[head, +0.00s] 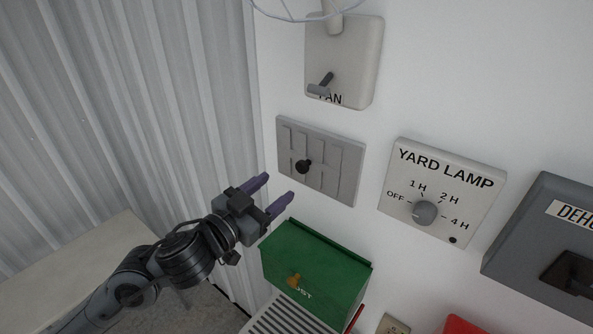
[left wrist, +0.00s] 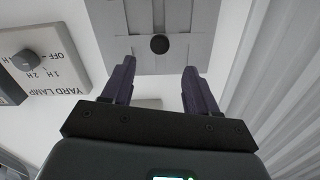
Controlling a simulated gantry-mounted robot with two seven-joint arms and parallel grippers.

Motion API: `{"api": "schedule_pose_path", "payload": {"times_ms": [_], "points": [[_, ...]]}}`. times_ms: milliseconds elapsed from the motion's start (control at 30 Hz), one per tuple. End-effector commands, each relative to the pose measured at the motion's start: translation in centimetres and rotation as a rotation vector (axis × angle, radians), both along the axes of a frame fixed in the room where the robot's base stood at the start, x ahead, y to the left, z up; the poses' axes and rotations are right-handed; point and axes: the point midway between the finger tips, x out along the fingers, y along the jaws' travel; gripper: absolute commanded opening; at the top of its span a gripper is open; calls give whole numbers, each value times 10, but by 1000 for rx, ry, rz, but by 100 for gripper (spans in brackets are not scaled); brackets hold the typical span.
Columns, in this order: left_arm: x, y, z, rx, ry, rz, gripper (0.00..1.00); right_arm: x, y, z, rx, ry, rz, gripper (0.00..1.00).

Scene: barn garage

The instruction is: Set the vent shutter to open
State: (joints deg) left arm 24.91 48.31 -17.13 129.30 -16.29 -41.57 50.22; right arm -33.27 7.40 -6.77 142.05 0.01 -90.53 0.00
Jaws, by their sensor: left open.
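The vent shutter (head: 343,178) is a grey slatted plate on the white wall, with a round black knob (head: 303,166) left of its middle. The plate (left wrist: 185,20) and knob (left wrist: 159,44) also show in the left wrist view, beyond the fingertips. My left gripper (head: 281,187) is open and empty, just below and left of the knob, not touching it. Its purple fingers (left wrist: 159,75) point at the plate, with the knob lined up between them in the left wrist view. My right gripper is not in view.
A fan switch plate (head: 354,62) is above the shutter. A yard lamp dial (head: 425,212) is to its right, and a dark grey box (head: 522,232) farther right. A green post box (head: 320,262) is just below my left gripper. Corrugated metal (head: 120,110) covers the left side.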

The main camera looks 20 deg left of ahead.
Motion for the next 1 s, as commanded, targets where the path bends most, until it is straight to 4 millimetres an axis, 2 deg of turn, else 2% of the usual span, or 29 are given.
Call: {"api": "schedule_pose_path", "payload": {"times_ms": [300,500,700,1000], "points": [[50,-15,3,-3,0,0,59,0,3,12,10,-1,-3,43],[73,-22,1,-3,2,-1,59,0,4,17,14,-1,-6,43],[83,-26,0,-1,1,-2,59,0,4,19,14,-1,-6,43],[84,-26,-1,-1,1,-2,59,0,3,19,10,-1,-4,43]]}}
